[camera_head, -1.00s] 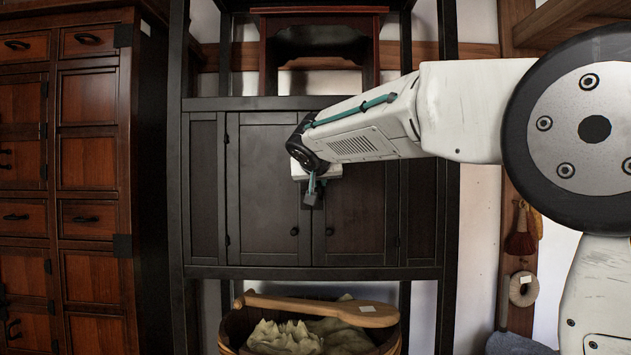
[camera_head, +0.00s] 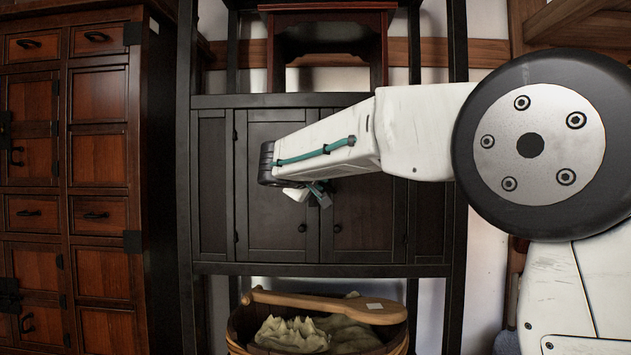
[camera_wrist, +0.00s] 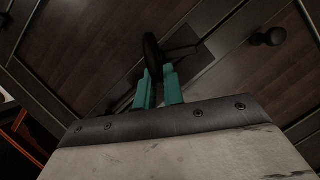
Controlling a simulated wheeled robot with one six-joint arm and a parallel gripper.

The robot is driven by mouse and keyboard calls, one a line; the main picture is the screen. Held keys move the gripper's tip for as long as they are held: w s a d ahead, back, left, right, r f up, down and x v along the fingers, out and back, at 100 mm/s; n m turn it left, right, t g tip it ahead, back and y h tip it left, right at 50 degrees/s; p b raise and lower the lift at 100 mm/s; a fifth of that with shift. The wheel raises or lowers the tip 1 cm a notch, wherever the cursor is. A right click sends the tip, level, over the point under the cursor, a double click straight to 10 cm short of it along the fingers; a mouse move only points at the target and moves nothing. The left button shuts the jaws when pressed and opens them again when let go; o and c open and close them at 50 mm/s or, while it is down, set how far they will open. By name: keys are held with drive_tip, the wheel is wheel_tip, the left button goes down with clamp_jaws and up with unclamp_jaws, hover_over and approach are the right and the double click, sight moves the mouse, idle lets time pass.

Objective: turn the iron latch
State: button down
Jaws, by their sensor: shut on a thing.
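The iron latch (camera_wrist: 152,50) is a dark, elongated piece in the wrist view, at the seam of the dark cabinet doors (camera_head: 275,187). My gripper's teal fingers (camera_wrist: 160,88) are shut on its near end, one on each side. In the wrist view the latch stands almost upright, and the cabinet looks tilted. In the head view my gripper (camera_head: 320,194) is in front of the cabinet near the door seam, its fingers slanting. There my gripper and wrist hide most or all of the latch.
A round knob (camera_head: 302,228) is on the left door and another (camera_head: 337,228) on the right door. Below stands a wooden tub (camera_head: 240,325) with cloth and a paddle (camera_head: 330,305) across it. A brown drawer chest (camera_head: 98,150) stands at the left.

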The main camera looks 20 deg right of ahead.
drive_tip(key=n, duration=0.1)
drive_tip(key=f+n+h, duration=0.1)
drive_tip(key=n, duration=0.1)
drive_tip(key=n+t, duration=0.1)
drive_tip(key=shift+w+f+n+h, duration=0.1)
drive_tip(key=shift+f+n+h, duration=0.3)
idle(0.5)
drive_tip(key=c, duration=1.5)
unclamp_jaws()
drive_tip(key=shift+d, duration=0.1)
drive_tip(key=shift+r, duration=0.1)
drive_tip(key=shift+a, duration=0.2)
drive_tip(key=v, duration=0.7)
drive_tip(key=shift+s+a, duration=0.15)
drive_tip(key=shift+s, duration=0.15)
drive_tip(key=shift+n, duration=0.3)
